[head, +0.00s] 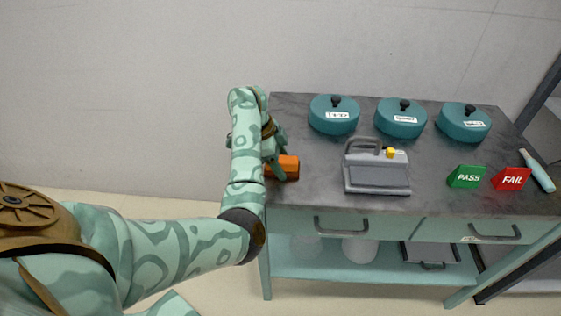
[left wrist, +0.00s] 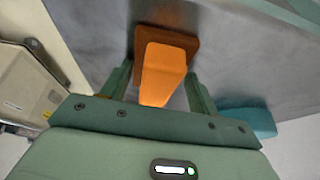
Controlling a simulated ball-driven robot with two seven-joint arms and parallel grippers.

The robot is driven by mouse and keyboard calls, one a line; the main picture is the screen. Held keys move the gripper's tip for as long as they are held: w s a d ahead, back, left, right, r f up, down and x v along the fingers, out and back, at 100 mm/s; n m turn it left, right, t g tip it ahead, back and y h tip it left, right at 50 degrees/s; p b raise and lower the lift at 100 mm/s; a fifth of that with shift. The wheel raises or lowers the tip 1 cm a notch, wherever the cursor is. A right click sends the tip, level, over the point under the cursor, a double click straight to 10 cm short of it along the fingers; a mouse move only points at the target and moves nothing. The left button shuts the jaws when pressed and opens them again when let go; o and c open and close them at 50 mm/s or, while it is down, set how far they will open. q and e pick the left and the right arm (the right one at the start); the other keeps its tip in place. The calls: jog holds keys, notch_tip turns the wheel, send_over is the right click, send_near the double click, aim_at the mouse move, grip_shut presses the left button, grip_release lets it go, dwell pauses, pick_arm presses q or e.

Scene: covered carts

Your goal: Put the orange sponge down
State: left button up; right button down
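The orange sponge (head: 289,166) is at the left end of the grey cart top (head: 330,204). My left gripper (head: 276,162) points down there, with the sponge between its fingers. In the left wrist view the sponge (left wrist: 163,70) fills the space between the two green fingertips, so the gripper looks shut on it. The sponge is at or just above the surface; I cannot tell whether it touches. The gripper hides part of it in the head view. My right gripper is not in view.
Three teal lidded pots (head: 403,119) stand along the back. A grey device with a handle (head: 377,174) is right of the sponge. A green PASS block (head: 467,177), a red FAIL block (head: 511,179) and a pale-tipped teal tool (head: 540,173) are farther right. Bare top lies around the sponge.

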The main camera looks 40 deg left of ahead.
pick_arm(q)
jog(key=shift+s+d+f, duration=0.15)
jog(key=shift+s+f, duration=0.05)
jog(key=shift+f, duration=0.2)
jog(key=shift+s+d+f, duration=0.15)
jog(key=shift+f, duration=0.2)
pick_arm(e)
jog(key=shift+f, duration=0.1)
pick_arm(q)
jog(key=w+p+v, duration=0.1)
jog(key=p+v, duration=0.7)
jog(key=v, duration=0.5)
jog(key=shift+r, duration=0.4)
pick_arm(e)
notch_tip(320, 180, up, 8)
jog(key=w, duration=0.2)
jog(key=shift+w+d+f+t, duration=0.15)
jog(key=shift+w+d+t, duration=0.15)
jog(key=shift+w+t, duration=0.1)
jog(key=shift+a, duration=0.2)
